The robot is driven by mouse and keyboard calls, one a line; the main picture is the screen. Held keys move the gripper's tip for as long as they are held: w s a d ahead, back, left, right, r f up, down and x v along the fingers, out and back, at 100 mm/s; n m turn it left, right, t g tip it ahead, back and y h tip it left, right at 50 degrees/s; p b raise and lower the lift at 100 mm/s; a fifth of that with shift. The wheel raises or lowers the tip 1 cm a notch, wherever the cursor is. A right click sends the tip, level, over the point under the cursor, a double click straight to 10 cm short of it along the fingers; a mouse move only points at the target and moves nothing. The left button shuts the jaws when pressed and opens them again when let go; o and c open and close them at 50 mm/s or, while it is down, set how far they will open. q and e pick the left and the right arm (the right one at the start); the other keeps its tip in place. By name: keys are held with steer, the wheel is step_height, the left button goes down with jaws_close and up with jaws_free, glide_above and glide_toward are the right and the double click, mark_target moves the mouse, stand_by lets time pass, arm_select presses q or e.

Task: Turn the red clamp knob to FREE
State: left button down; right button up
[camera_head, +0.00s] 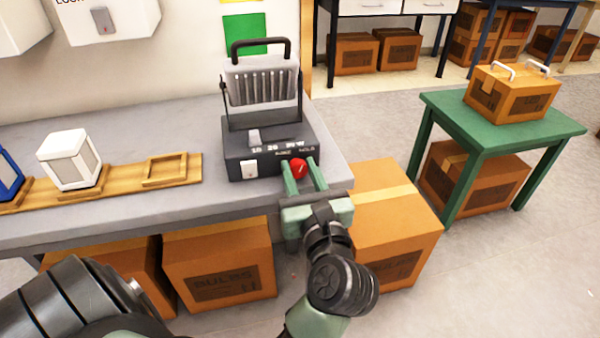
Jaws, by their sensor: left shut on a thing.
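The red clamp knob (299,168) is on the front right of a dark grey lamp-like device (265,150) standing on the grey bench. My left gripper (302,172) reaches it from the front, with its two green fingers on either side of the knob, shut on it. The knob's pointer direction and the small white lettering above it are too small to read surely. The device has a ribbed lamp head (262,85) with a black handle, a light slider (254,137) and a white switch (249,169). My right gripper is out of view.
A wooden rack (180,169) on the grey bench (120,117) holds a white lantern-like block (69,160) and a blue one (9,175). Cardboard boxes (218,268) stand below and beside the bench. A green table (445,105) with a handled box (511,95) stands right, across open floor.

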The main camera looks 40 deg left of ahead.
arm_select(q)
steer(key=c, duration=1)
jaws_free()
